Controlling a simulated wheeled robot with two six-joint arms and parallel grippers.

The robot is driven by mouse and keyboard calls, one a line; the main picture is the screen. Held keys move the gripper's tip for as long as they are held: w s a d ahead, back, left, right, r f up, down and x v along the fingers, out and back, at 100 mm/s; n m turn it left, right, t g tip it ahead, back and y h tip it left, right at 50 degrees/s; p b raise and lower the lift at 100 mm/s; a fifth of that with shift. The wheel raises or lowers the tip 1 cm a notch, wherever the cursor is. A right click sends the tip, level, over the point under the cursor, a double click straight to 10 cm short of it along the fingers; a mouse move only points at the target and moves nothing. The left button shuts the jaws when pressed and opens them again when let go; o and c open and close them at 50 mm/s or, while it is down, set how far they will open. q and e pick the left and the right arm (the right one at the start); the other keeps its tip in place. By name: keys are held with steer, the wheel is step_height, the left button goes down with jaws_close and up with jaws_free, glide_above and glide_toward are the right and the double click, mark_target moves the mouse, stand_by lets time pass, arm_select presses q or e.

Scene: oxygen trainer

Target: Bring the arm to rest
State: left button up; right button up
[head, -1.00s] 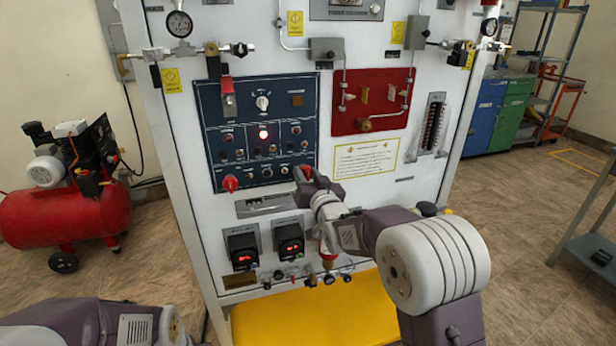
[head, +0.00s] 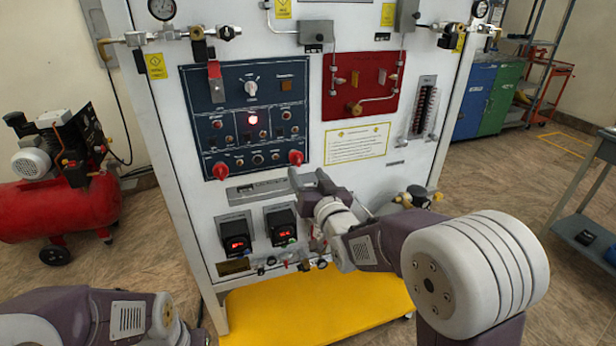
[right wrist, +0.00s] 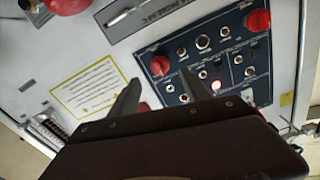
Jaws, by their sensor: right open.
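My right gripper (head: 308,180) is open and empty in front of the white trainer panel (head: 225,262). In the head view it is just below the right red knob (head: 296,158) of the dark blue control panel (head: 232,82), apart from it. In the right wrist view the two fingers (right wrist: 160,84) are spread, with the same red knob (right wrist: 159,66) beyond them. The left red knob (head: 221,169) sits at the panel's lower left. A red lamp (head: 252,119) glows. Only part of my left arm shows at the bottom left; its gripper is out of the picture.
A red valve board (head: 361,86) and a yellow-framed placard (head: 357,144) are right of the controls. Two small displays (head: 236,238) sit low on the trainer. A yellow base (head: 310,310) projects below. A red compressor (head: 60,205) stands left and a grey table (head: 578,222) right.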

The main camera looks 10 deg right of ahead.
steer(key=shift+s, duration=0.25)
steer(key=s+d+f+g+h, duration=0.1)
steer(key=s+d+f+g, duration=0.1)
steer(key=s+f+g, duration=0.3)
steer(key=s+d+f+g+h, duration=0.1)
steer(key=s+d+f, duration=0.2)
steer(key=f, duration=0.4)
steer(key=s+d+f+g+h, duration=0.1)
steer(key=s+d+f+g, duration=0.1)
steer(key=s+f+g, duration=0.6)
steer(key=s+f, duration=0.1)
steer(key=s, duration=0.3)
steer(key=s+f+g, duration=0.3)
steer(key=s+f, duration=0.1)
steer(key=s, duration=0.4)
step_height(320, 180, up, 24)
steer(key=p, duration=2.3)
steer(key=shift+w+f+n+p, duration=0.25)
steer(key=shift+w+n+p, duration=0.05)
steer(key=shift+w+p, duration=0.1)
